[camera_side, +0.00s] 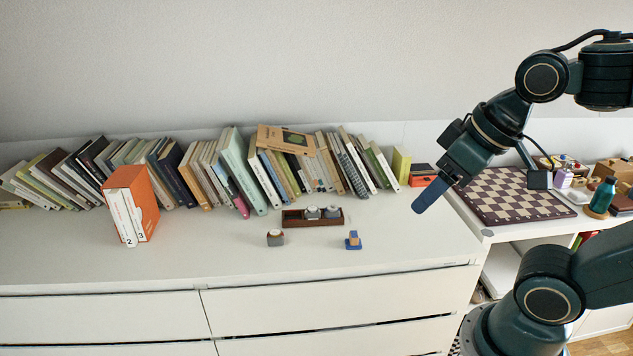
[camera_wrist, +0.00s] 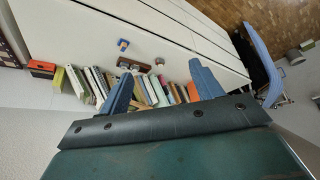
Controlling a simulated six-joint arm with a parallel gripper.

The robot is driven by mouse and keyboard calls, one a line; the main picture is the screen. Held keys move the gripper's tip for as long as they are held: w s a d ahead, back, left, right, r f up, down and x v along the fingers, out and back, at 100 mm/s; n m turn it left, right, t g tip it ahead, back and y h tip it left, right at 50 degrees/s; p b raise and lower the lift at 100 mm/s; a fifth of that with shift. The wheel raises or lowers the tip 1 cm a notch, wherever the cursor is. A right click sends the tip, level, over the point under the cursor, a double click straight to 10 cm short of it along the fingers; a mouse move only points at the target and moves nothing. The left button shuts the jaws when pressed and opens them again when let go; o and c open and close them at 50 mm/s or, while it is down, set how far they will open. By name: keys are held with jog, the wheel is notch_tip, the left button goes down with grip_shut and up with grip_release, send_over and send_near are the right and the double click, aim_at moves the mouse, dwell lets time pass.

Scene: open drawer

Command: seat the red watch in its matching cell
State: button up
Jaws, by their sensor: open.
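A dark red-brown watch box (camera_side: 291,222) lies on the white cabinet top, with two grey watches (camera_side: 322,212) in its middle and right cells; the left cell looks empty. In front of it, a small grey watch on a cushion (camera_side: 275,239) stands at left. A small blue piece with an orange-brown top (camera_side: 353,240) stands at right. I cannot tell which one is the red watch. The wrist view also shows the box (camera_wrist: 128,63), blue piece (camera_wrist: 123,44) and grey watch (camera_wrist: 160,61), all small. My gripper (camera_side: 430,196) is open and empty, above and right of them; its blue fingers (camera_wrist: 163,86) are apart.
A row of leaning books (camera_side: 215,170) stands behind the box. An orange slipcase (camera_side: 148,190) stands at left. A chessboard (camera_side: 510,196) and small items lie on the right. The front of the cabinet top is clear.

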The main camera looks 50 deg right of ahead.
jog(key=shift+s+f, duration=0.25)
jog(key=shift+s, duration=0.15)
jog(key=o, duration=0.3)
